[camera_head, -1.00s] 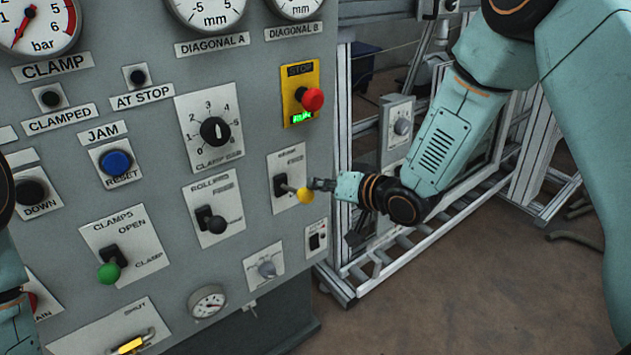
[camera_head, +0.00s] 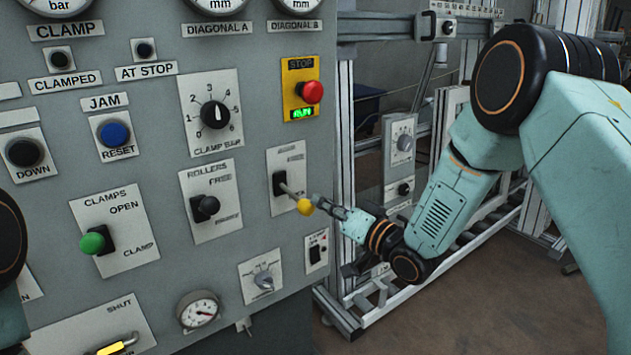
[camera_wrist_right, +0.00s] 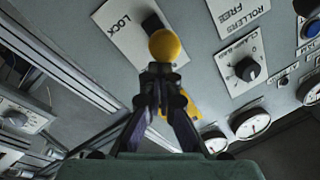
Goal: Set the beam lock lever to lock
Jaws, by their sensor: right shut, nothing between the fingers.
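The beam lock lever (camera_head: 291,192) is a short shaft with a yellow knob (camera_head: 304,206), coming out of a dark slot in a pale plate (camera_head: 287,155). It points out and downward to the right. The plate's lettering is too small to read in the head view. In the right wrist view, the word LOCK shows on the plate (camera_wrist_right: 128,35), left of the yellow knob (camera_wrist_right: 165,45). My right gripper (camera_head: 320,203) is shut and empty, its tips at the knob; I cannot tell whether they touch. In the wrist view its fingertips (camera_wrist_right: 160,70) overlap the knob's lower edge. My left gripper is not in view.
The rollers knob (camera_head: 208,206) is left of the lever, the clamp bar dial (camera_head: 214,114) upper left. A red stop button (camera_head: 311,92) is above. A small black switch (camera_head: 314,254) sits below. Metal framing (camera_head: 345,180) stands right of the panel.

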